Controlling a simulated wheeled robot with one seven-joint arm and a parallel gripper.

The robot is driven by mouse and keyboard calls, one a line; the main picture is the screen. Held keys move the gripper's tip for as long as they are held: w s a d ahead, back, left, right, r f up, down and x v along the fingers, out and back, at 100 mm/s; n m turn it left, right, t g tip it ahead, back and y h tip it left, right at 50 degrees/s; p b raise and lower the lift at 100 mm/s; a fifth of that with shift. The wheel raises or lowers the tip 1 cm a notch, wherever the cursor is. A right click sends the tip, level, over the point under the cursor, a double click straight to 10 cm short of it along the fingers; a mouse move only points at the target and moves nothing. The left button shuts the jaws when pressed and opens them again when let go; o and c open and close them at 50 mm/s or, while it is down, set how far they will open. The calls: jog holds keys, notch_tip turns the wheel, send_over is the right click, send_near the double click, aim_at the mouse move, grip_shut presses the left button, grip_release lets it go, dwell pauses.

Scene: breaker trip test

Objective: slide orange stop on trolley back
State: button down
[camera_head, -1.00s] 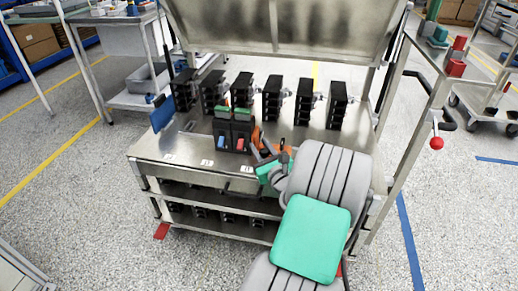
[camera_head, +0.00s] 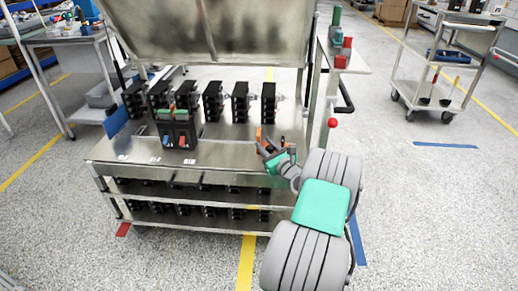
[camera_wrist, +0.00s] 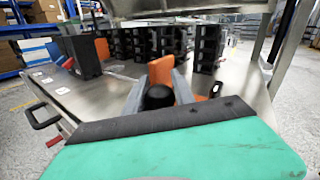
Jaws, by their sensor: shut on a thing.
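The trolley (camera_head: 225,154) has a steel top and lower shelves. My gripper (camera_head: 266,147) is low at the right part of its top. In the wrist view my gripper (camera_wrist: 159,84) is shut on the orange stop (camera_wrist: 161,69), which stands between the grey fingers. A second orange piece (camera_wrist: 200,86) shows just right of the fingers; I cannot tell if it belongs to the stop. The stop's base is hidden by the fingers and a black round part. The stop is small and partly covered in the head view (camera_head: 259,134).
A black twin breaker unit (camera_head: 175,130) with blue and red levers stands left of my gripper. Several black breakers (camera_head: 212,102) line the back under a raised steel panel (camera_head: 250,35). A frame with a red knob (camera_head: 332,122) stands to the right. Open floor lies beyond.

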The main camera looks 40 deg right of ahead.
jog(key=shift+s+d, duration=0.85)
jog(key=c, duration=1.1)
grip_release()
jog(key=shift+s+d, duration=0.1)
jog(key=shift+s, duration=0.05)
jog(key=shift+o, duration=0.2)
jog(key=p+v, duration=0.1)
jog(key=v, duration=0.6)
jog(key=shift+r+p, duration=0.1)
jog(key=shift+p, duration=0.3)
jog(key=shift+s, duration=0.35)
